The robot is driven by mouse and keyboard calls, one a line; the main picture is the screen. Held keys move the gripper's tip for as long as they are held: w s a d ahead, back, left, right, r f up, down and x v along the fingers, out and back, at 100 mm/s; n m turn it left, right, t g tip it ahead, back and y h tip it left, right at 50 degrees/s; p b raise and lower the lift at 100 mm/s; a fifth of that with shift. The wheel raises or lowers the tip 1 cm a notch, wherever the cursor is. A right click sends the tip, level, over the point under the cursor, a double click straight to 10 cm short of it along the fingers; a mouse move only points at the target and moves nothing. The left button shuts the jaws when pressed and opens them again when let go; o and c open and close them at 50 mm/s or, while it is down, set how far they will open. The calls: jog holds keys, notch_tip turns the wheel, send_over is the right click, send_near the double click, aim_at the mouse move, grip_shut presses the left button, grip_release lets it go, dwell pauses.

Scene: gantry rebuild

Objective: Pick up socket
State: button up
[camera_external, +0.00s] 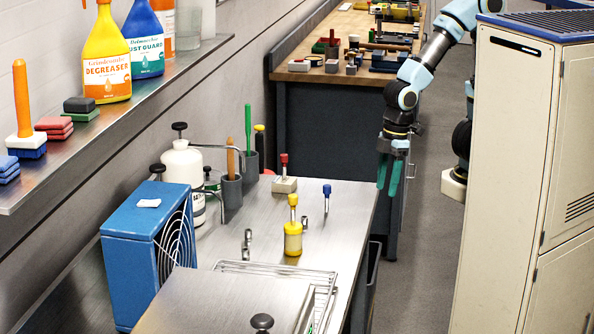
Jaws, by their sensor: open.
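Several small metallic pieces that look like sockets lie on the steel worktop (340,215). One socket-like piece (248,236) is left of the yellow-handled tool, and another (246,253) lies just below it. A third small metal piece (304,222) is to the right, near the blue-topped tool. They are too small to tell apart with certainty. My gripper (388,188) hangs at the right edge of the worktop, pointing down, with its green fingers open and empty. It is well to the right of the metal pieces.
A yellow-handled tool (293,238), a blue-topped tool (326,192) and a red-topped block (284,184) stand on the worktop. A wire rack (325,279), blue fan box (134,268) and white canister (182,167) are nearby. A tall cream cabinet (510,160) stands right.

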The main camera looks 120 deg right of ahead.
notch_tip(320, 180, up, 14)
jog(key=w+a+f+m+t+y+p, duration=0.1)
jog(key=w+f+m+y, duration=0.15)
jog(key=w+m, duration=0.55)
jog(key=w+a+f+m+t+y+p, duration=0.15)
jog(key=w+m+y, duration=0.3)
jog(key=w, duration=0.65)
jog(key=w+d+r+m+t+y, duration=0.25)
jog(key=w+d+m+t, duration=0.35)
jog(key=w+d+m, duration=0.7)
jog(key=m, duration=0.2)
send_near(245, 251)
jog(key=w+a+f, duration=0.1)
jog(key=w+a+p, duration=0.1)
jog(key=shift+a+f+n+h, duration=0.25)
jog(key=shift+f+n, duration=0.1)
jog(key=shift+f, duration=0.05)
jog(key=shift+p+x, duration=1.4)
jog(key=shift+x, duration=1.55)
jog(key=shift+w+d, duration=0.2)
